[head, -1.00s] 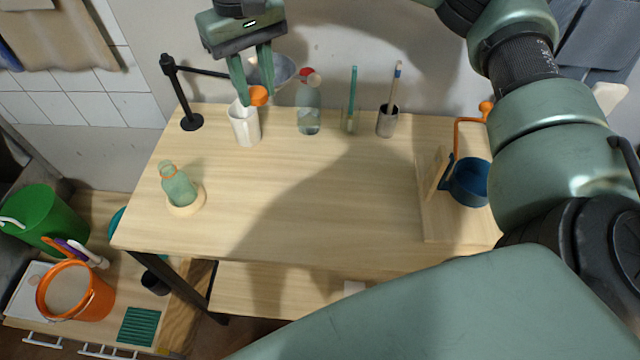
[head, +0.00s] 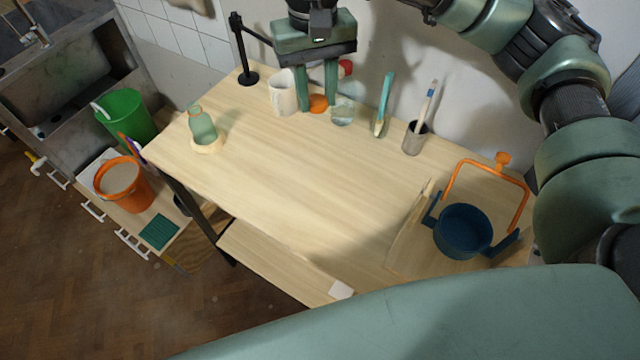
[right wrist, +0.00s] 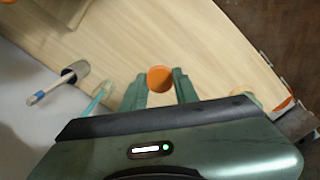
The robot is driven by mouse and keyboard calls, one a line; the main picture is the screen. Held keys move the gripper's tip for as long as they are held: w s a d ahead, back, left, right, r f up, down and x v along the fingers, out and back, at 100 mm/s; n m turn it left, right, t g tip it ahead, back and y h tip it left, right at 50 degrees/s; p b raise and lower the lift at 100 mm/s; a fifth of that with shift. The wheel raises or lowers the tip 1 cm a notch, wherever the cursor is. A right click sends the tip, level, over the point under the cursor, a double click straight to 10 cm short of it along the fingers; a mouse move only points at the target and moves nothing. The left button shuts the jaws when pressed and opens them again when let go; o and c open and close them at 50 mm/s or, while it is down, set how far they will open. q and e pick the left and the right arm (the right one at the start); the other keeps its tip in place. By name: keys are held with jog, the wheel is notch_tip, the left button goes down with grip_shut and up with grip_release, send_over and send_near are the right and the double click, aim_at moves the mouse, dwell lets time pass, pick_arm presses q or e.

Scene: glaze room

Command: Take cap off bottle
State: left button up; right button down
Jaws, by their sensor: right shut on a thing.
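A translucent green bottle (head: 202,127) stands upright in a pale wooden ring (head: 207,147) at the left of the table. Its top shows open, with no cap on it. My right gripper (head: 318,102) is at the back of the table, shut on a round orange cap (head: 318,103). The cap also shows between the fingertips in the right wrist view (right wrist: 160,79). I cannot tell the cap's height above the table. A white mug (head: 283,93) stands just left of the gripper. My left gripper is not in view.
A clear bottle (head: 342,112) with a red top is partly hidden behind the gripper. A glass with a teal stick (head: 384,95) and a metal cup (head: 414,140) stand to its right. A blue pot (head: 463,232) is at the right. The table's middle is clear.

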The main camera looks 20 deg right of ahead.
jog(key=s+a, duration=0.2)
jog(key=m+p, duration=0.1)
jog(key=p, duration=0.4)
send_over(310, 190)
notch_tip(310, 190, down, 17)
jog(key=shift+r, duration=0.1)
notch_tip(310, 190, down, 4)
jog(key=shift+r+p, duration=0.25)
jog(key=shift+p, duration=0.15)
jog(key=shift+f, duration=0.5)
jog(key=shift+f, duration=0.1)
